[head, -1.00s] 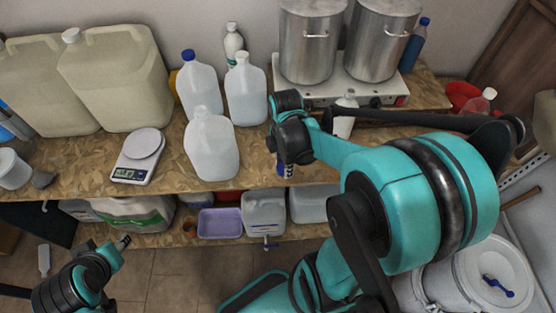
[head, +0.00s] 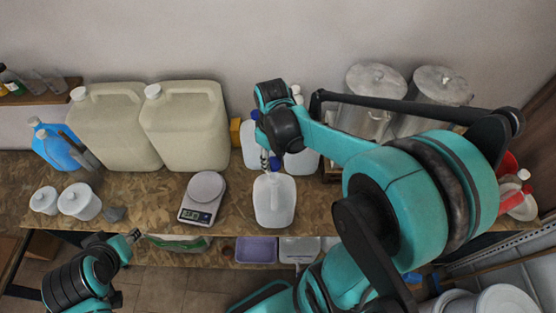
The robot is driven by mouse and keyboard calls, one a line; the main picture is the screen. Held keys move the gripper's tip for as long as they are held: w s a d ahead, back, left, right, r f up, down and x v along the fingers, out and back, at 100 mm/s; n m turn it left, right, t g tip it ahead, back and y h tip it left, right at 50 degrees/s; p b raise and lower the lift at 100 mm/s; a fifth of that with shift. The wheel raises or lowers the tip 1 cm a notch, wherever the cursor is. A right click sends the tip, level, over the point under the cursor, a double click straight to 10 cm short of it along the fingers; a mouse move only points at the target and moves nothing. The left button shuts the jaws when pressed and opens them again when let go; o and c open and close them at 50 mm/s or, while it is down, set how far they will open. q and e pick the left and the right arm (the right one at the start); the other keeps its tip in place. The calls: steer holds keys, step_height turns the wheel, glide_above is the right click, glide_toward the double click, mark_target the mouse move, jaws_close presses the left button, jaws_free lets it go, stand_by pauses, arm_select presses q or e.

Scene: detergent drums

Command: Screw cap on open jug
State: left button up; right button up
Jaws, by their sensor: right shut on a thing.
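A translucent white jug (head: 273,202) stands at the front of the wooden worktop, its neck partly hidden by my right gripper (head: 268,158). That gripper points down right over the jug's neck. It is shut on a small blue cap (head: 274,164), which appears at or just above the jug's mouth; I cannot tell whether it touches. Two more white jugs stand behind, partly hidden by my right arm. My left gripper (head: 135,237) is low at the left, in front of the worktop and away from the jugs; its fingers are too small to read.
A kitchen scale (head: 203,198) stands left of the jug. Two large beige canisters (head: 185,128) stand behind, with white tubs (head: 79,202) at the left. Steel pots (head: 372,95) stand at the back right. A purple bin (head: 256,250) is on the shelf below.

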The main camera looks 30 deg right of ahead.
mark_target(274, 173)
steer(key=shift+w+a+r, duration=0.1)
steer(key=shift+r, duration=0.05)
steer(key=shift+s+f+b, duration=0.3)
steer(key=shift+f+b, duration=0.1)
steer(key=shift+d+f, duration=0.2)
steer(key=shift+f, duration=0.05)
step_height(274, 173, down, 2)
steer(key=shift+w+a+f+b, duration=0.1)
steer(key=shift+w+f+b, duration=0.1)
steer(key=shift+b, duration=0.85)
steer(key=shift+s+f+b, duration=0.15)
steer(key=shift+f+b, duration=0.45)
steer(key=shift+f, duration=0.05)
steer(key=shift+f+b, duration=0.3)
steer(key=shift+r, duration=0.25)
steer(key=shift+f+b, duration=1.1)
steer(key=shift+f, duration=0.1)
stand_by(0.9)
